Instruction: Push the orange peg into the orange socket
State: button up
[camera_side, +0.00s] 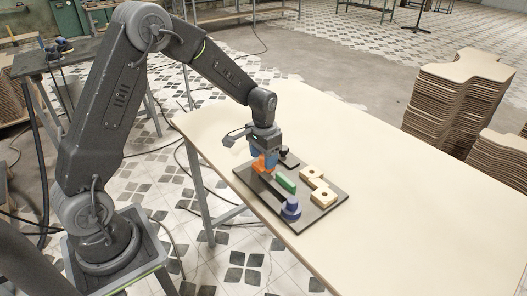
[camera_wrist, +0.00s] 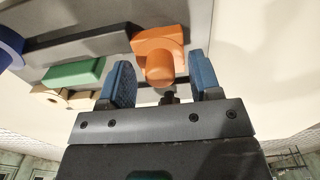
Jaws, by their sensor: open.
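I cannot tell how deep the peg sits in the socket. In the side view the orange parts (camera_side: 258,167) are partly hidden by the fingers.
The board also carries a green block (camera_side: 285,182), a blue round piece (camera_side: 291,210), tan blocks with holes (camera_side: 323,197) and a small black piece (camera_side: 287,153). The pale table (camera_side: 400,210) is clear to the right. Stacked curved boards (camera_side: 460,90) stand beyond it.

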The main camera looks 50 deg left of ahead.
notch_tip(320, 180, up, 14)
dwell(0.5)
jog(key=s+d+r+t, duration=0.2)
jog(key=s+d+r, duration=0.4)
jog(key=s, duration=0.4)
jog(key=s+d+t, duration=0.2)
jog(key=s+t, duration=0.1)
jog(key=s, duration=1)
jog(key=shift+d+t, duration=0.2)
jog(key=shift+t, duration=0.1)
jog(key=shift+r, duration=0.1)
